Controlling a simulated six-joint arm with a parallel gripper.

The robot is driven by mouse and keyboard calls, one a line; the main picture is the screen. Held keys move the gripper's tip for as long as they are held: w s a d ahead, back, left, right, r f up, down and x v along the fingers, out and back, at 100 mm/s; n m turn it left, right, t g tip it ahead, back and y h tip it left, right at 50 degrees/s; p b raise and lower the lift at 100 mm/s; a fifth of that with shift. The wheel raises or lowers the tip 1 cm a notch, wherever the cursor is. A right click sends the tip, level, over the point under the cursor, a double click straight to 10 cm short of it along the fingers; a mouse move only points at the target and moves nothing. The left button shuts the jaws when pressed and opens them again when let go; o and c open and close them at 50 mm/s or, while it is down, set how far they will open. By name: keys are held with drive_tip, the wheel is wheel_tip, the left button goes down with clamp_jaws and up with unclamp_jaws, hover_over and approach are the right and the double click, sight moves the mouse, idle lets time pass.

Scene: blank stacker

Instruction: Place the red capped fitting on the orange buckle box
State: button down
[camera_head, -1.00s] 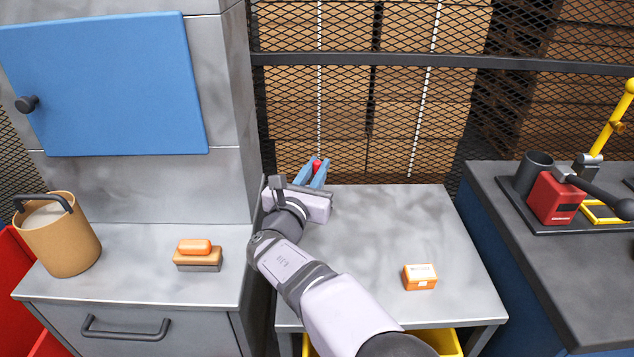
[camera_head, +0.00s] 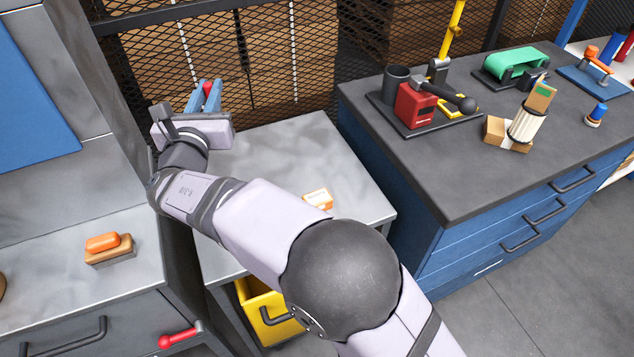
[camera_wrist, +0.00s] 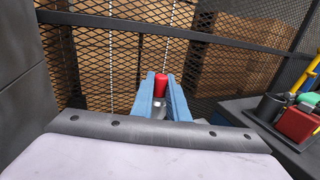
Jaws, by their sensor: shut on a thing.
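The red capped fitting (camera_wrist: 161,84) has a red top and a grey metal lower part. My gripper (camera_wrist: 160,98) is shut on it, with a blue finger on each side. In the head view, my gripper (camera_head: 205,97) is at the back left of the light metal table, and the fitting's red top (camera_head: 209,89) shows between the fingers. A small orange and white box (camera_head: 317,199), seemingly the orange buckle box, lies on that table. My arm partly hides it, and it is apart from my gripper. The wrist view does not show the box.
The light metal table (camera_head: 300,140) is mostly bare. Mesh fencing stands behind it. A dark bench (camera_head: 440,180) at the right holds a red press (camera_head: 415,106), a cardboard box with a pleated filter (camera_head: 524,124) and a green tool (camera_head: 515,64). A brush (camera_head: 109,248) lies on the left counter.

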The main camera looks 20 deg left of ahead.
drive_tip(key=d+f+m+t+h, duration=0.1)
drive_tip(key=d+f+m+h, duration=0.15)
drive_tip(key=d, duration=0.55)
drive_tip(key=d+f+m+h, duration=0.2)
drive_tip(key=d+f+h, duration=0.2)
drive_tip(key=d, duration=0.4)
drive_tip(key=m+h+p, duration=0.1)
drive_tip(key=m+h, duration=0.1)
drive_tip(key=h, duration=0.2)
hover_over(317, 197)
drive_tip(key=shift+f, duration=4.6)
drive_tip(key=shift+f, duration=0.15)
drive_tip(key=c, duration=1.7)
unclamp_jaws()
drive_tip(key=s, duration=0.4)
drive_tip(key=s+a+b, duration=0.1)
drive_tip(key=s, duration=0.3)
drive_tip(key=s+a+b, duration=0.1)
drive_tip(key=s, duration=0.2)
drive_tip(key=shift+s+a, duration=0.15)
drive_tip(key=shift+s, duration=0.25)
